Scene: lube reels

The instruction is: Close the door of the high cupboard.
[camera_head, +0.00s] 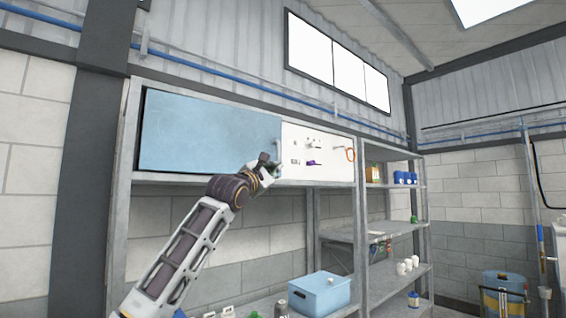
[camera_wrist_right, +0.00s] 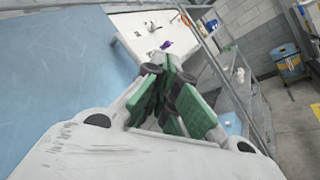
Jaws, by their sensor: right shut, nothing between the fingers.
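The high cupboard (camera_head: 357,160) is a wide grey-framed unit on the wall shelving. Its flat blue door (camera_head: 205,135) covers the left part in the head view; the right part shows a white panel (camera_head: 325,145) with small tools on it. The blue door also fills the left of the right wrist view (camera_wrist_right: 50,75). My right gripper (camera_head: 270,168) is at the lower right end of the door, close to a pale upright handle-like piece (camera_head: 281,150). Its green-padded fingers (camera_wrist_right: 170,98) are shut and empty. I cannot tell whether they touch the door. My left gripper is out of view.
A blue lidded box (camera_head: 320,295) stands on the low shelf below. Open grey shelves (camera_head: 395,230) with bottles and cans are to the right. A blue drum (camera_head: 503,292) stands at the far right. The space under the cupboard looks mostly free.

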